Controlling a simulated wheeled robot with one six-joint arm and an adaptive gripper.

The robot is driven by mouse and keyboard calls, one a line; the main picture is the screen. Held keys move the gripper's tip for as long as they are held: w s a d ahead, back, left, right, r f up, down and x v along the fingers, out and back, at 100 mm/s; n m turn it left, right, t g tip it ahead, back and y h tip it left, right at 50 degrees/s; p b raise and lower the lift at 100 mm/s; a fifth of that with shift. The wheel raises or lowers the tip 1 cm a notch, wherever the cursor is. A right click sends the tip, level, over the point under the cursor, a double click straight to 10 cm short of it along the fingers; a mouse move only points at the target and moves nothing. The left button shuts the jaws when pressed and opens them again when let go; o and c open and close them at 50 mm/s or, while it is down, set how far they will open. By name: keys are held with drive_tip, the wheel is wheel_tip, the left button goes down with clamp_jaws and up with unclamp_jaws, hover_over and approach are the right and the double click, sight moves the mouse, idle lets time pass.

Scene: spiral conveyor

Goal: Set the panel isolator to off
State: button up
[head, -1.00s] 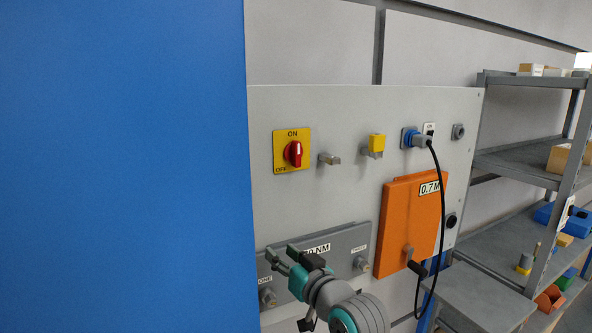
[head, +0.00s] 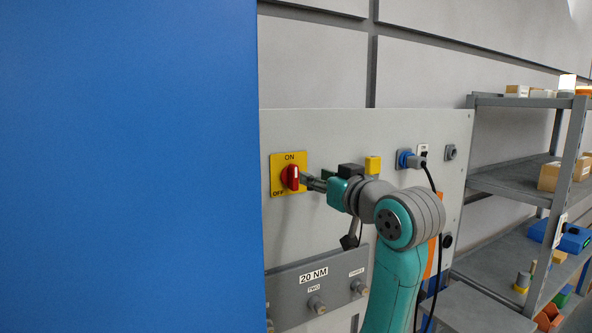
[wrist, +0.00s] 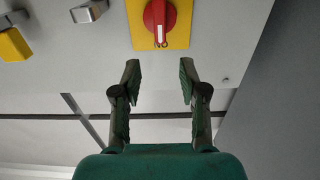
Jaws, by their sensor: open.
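The panel isolator is a red rotary knob (head: 293,177) on a yellow plate (head: 276,187) marked ON at the top and OFF at lower left. Its handle stands upright toward ON. In the wrist view the red knob (wrist: 160,18) is at the top centre, with a white mark on its handle. My gripper (head: 311,181) is just right of the knob in the head view, pointing at the panel. In the wrist view my gripper (wrist: 159,72) is open and empty, its two fingers apart below the knob. The knob is not between the fingers; the exact gap is unclear.
A yellow block (head: 373,165) and a blue plug (head: 409,159) with a black cable are on the grey panel (head: 330,133), right of the isolator. A grey box (head: 290,288) marked 20 NM is below. A large blue surface (head: 130,160) fills the left; shelves (head: 512,170) stand right.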

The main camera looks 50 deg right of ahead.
sight(296, 169)
drive_tip(key=x, duration=0.9)
drive_tip(key=shift+w, duration=0.2)
clamp_jaws()
